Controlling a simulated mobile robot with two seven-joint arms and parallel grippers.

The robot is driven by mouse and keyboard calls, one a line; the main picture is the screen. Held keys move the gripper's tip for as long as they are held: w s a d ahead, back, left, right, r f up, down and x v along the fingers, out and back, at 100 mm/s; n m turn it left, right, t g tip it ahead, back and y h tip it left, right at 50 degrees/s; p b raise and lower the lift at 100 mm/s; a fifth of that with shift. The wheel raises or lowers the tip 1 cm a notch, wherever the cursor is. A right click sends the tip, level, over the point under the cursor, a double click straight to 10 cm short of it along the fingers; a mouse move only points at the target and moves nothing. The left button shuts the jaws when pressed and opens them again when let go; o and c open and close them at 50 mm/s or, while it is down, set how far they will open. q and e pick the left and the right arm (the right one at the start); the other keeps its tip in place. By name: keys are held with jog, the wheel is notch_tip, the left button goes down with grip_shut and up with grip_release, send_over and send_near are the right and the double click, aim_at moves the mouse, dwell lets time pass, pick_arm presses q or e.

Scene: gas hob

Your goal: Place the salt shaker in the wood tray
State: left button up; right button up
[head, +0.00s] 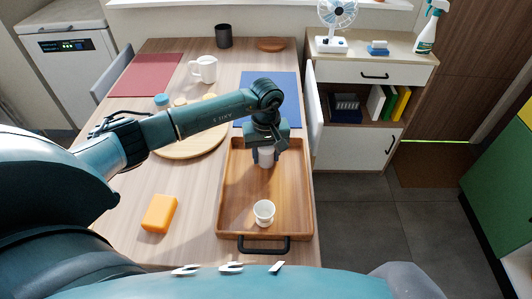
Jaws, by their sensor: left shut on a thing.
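The wood tray (228,190) lies on the right part of the table, with a black handle at its near end. My left gripper (265,160) points down over the far half of the tray. It is shut on a small pale object, which looks like the salt shaker (267,160), upright and partly hidden by the fingers. I cannot tell whether its base touches the tray floor. A small white cup (264,212) stands in the near half of the tray. My right gripper is not in view.
An orange sponge (159,213) lies left of the tray. A round wooden board (198,148) lies behind my left arm. A blue placemat (283,88), white mug (204,69), dark cup (223,36) and red placemat (147,75) are farther back. A chair (313,106) stands at the right edge.

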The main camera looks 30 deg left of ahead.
pick_arm(q)
jog(key=o, duration=1)
jog(key=shift+r, duration=0.1)
notch_tip(320, 180, up, 11)
jog(key=shift+r, duration=0.55)
